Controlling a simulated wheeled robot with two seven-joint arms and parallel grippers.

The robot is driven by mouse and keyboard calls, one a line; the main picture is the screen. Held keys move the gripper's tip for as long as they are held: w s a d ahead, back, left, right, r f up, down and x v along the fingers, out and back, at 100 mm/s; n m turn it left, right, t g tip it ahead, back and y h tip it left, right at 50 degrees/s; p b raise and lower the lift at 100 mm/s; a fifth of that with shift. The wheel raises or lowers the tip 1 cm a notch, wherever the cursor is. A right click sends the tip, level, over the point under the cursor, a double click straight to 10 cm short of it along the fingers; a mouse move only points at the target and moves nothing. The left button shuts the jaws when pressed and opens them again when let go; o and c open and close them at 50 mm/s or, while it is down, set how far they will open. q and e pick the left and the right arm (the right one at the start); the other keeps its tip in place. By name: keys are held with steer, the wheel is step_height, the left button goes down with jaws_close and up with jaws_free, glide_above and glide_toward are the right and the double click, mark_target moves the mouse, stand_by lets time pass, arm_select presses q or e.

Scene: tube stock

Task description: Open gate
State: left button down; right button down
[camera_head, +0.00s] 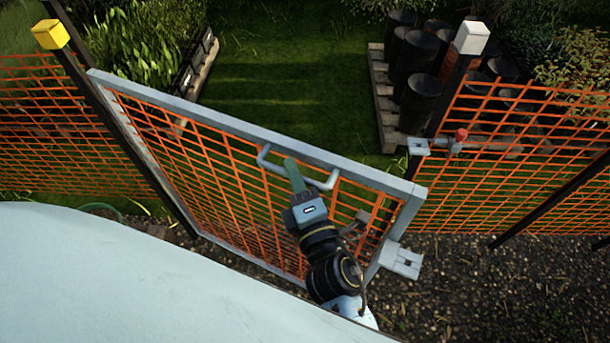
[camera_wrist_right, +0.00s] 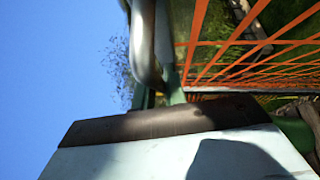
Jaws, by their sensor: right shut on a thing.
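The gate (camera_head: 240,127) has a grey metal frame filled with orange mesh. Its left side is at the black post with a yellow cap (camera_head: 50,34). Its free right end stands apart from the black post with a white cap (camera_head: 471,38), swung to my side, so the gate is partly open. My right gripper (camera_head: 293,172) is shut on the grey U-shaped handle (camera_head: 264,155) on the top rail. In the right wrist view the handle (camera_wrist_right: 146,45) runs beside the green finger. A latch plate (camera_head: 401,261) is on the gate's free end. My left gripper is not in view.
A latch with a red knob (camera_head: 460,135) is on the right post. Orange mesh fence (camera_head: 545,160) continues on both sides. Beyond the opening is clear grass (camera_head: 290,90), with black pots (camera_head: 420,88) on a pallet at right and plants (camera_head: 140,45) at left.

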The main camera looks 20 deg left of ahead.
steer(key=shift+w+f, duration=0.1)
steer(key=shift+w, duration=0.1)
steer(key=c, duration=1.5)
jaws_free()
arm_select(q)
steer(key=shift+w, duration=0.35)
arm_select(e)
steer(key=shift+o, duration=0.2)
